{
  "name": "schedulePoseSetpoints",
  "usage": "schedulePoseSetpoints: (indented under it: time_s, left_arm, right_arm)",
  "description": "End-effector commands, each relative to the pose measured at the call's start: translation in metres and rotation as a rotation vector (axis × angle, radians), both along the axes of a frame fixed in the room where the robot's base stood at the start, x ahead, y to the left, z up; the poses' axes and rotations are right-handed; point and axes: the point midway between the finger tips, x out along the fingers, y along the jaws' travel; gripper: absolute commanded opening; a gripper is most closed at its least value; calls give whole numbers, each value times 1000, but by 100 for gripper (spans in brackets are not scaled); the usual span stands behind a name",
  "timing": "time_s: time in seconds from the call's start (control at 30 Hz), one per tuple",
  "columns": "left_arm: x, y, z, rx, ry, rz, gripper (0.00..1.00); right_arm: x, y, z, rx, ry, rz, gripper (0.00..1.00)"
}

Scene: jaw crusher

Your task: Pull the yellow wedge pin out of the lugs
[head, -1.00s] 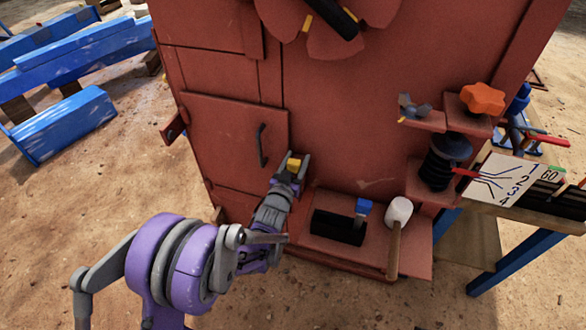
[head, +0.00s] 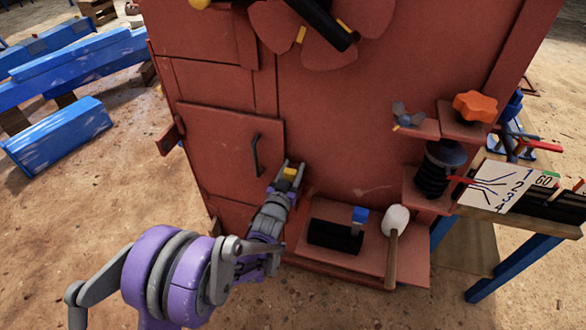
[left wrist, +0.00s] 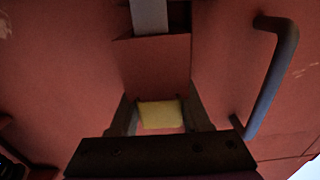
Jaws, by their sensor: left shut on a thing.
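The yellow wedge pin (head: 290,174) shows as a small yellow block between the fingers of my left gripper (head: 289,171), close to the red machine's front face, right of the door. In the left wrist view the pin (left wrist: 160,114) sits between the two dark fingers of my left gripper (left wrist: 160,116), which is shut on it. A grey bar (left wrist: 149,15) shows above it in a red bracket. I cannot tell whether the pin is still inside the lugs. My right gripper is not in view.
A door handle (head: 256,155) is close left of my gripper. A red shelf (head: 375,252) at right carries a black block (head: 335,235) and a white-headed mallet (head: 395,225). Higher ledges hold an orange knob (head: 475,106) and a black spring-like part (head: 433,175).

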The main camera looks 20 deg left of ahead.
Motion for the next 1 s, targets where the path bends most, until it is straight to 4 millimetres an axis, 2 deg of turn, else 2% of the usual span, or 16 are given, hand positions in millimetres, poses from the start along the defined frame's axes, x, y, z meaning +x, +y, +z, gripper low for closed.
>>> schedulePoseSetpoints:
  time_s: [1.0]
  left_arm:
    - [0,0,43,0,-2,0,0]
  right_arm:
    - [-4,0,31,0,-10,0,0]
